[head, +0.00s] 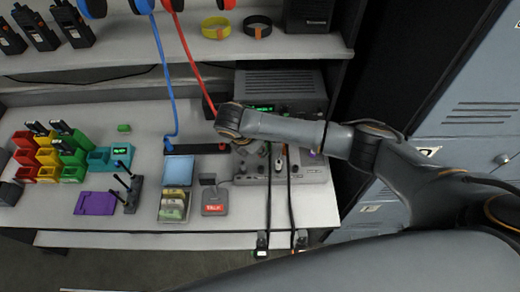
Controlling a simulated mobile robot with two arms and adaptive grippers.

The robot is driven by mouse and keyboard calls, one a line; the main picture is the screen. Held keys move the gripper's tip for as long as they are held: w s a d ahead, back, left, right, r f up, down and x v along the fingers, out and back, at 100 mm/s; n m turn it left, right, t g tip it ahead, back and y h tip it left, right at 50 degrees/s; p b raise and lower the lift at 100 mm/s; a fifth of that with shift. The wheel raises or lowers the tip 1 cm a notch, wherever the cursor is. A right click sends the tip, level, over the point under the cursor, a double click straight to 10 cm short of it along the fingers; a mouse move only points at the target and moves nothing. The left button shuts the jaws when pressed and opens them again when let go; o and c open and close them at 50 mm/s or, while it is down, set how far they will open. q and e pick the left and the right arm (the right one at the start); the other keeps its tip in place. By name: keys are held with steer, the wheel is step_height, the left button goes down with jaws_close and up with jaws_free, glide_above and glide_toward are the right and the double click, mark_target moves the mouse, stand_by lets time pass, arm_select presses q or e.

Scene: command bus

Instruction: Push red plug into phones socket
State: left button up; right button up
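A red cable (188,50) runs down from a headset with red parts (172,5) on the upper shelf and passes out of sight at my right wrist. The red plug at its end cannot be made out. A black socket strip (195,149) lies on the desk. A blue cable (165,60) ends at its left end, and a small red mark shows near its right end. Socket labels are too small to read. My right gripper (214,105) is mostly hidden by its own wrist, above the desk behind the strip. My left gripper is out of view.
A radio unit (280,85) with a green display and a control panel (300,172) lie close under my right arm. Coloured bins (47,157), a blue pad (178,170) and a grey device (214,200) stand on the desk. Two black cables (268,205) hang over its front edge.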

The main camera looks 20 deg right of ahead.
steer(key=shift+d, duration=0.2)
steer(key=shift+f, duration=0.15)
steer(key=b, duration=0.1)
steer(key=f, duration=0.1)
steer(key=f+b, duration=0.1)
steer(key=shift+w+a+f+b, duration=0.2)
steer(key=shift+w+a+b, duration=0.05)
steer(key=shift+a+b, duration=0.1)
steer(key=shift+d+f+b, duration=0.1)
steer(key=shift+f+b, duration=0.2)
steer(key=shift+b, duration=0.05)
step_height(320, 180, down, 2)
steer(key=shift+s+f+b, duration=0.1)
steer(key=shift+s+b, duration=0.05)
steer(key=shift+b, duration=1.1)
steer(key=shift+f, duration=0.1)
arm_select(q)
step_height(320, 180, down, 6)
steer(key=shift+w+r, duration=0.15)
arm_select(e)
steer(key=shift+f, duration=0.35)
arm_select(q)
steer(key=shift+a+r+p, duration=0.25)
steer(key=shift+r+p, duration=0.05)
steer(key=shift+p, duration=0.1)
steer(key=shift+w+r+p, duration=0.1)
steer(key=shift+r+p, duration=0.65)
